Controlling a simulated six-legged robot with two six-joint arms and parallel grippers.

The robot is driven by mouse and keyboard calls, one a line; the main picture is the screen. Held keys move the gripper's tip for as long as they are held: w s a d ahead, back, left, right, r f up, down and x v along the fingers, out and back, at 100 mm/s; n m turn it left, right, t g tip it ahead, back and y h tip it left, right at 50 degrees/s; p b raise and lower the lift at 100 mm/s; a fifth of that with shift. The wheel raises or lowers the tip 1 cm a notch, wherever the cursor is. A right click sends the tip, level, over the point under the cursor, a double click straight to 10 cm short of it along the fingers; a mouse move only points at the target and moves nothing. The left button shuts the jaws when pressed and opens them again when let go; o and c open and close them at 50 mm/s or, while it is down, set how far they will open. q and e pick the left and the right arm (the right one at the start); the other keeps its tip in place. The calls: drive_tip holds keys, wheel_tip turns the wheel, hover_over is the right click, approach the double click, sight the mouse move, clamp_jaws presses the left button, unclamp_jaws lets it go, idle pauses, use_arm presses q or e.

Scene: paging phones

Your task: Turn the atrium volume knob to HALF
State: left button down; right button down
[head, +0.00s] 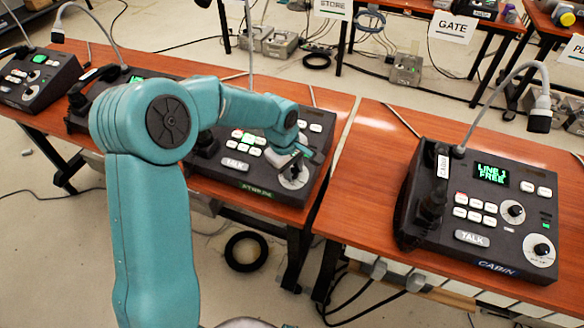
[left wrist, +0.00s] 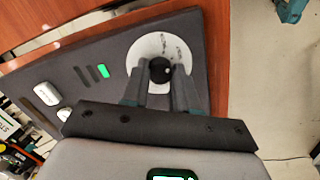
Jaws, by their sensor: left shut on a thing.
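The middle console (head: 318,150) stands on the left orange table, with green lettering on its front edge too small to read surely. Its volume knob is black, on a round white dial (head: 293,181) at the console's front right corner. My left gripper (head: 297,164) reaches down over that dial. In the left wrist view the black knob (left wrist: 160,70) sits between the two fingertips of my left gripper (left wrist: 160,86), which is shut on it. The white dial (left wrist: 146,52) surrounds it; its marks are too small to read. My right gripper is out of view.
The CABIN console (head: 480,210) stands on the right table, its screen reading LINE 1 FREE. Another console (head: 38,78) is at far left. My left arm hides part of the middle table. A narrow gap separates the two tables.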

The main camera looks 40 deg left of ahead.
use_arm(q)
drive_tip(key=m, duration=0.3)
drive_tip(key=shift+m+b, duration=0.35)
drive_tip(key=shift+m, duration=0.05)
drive_tip(key=shift+d+m+g+y, duration=0.1)
drive_tip(key=shift+m+g+y, duration=0.2)
drive_tip(key=shift+m, duration=1.5)
drive_tip(key=c, duration=0.9)
unclamp_jaws()
drive_tip(key=shift+o, duration=0.2)
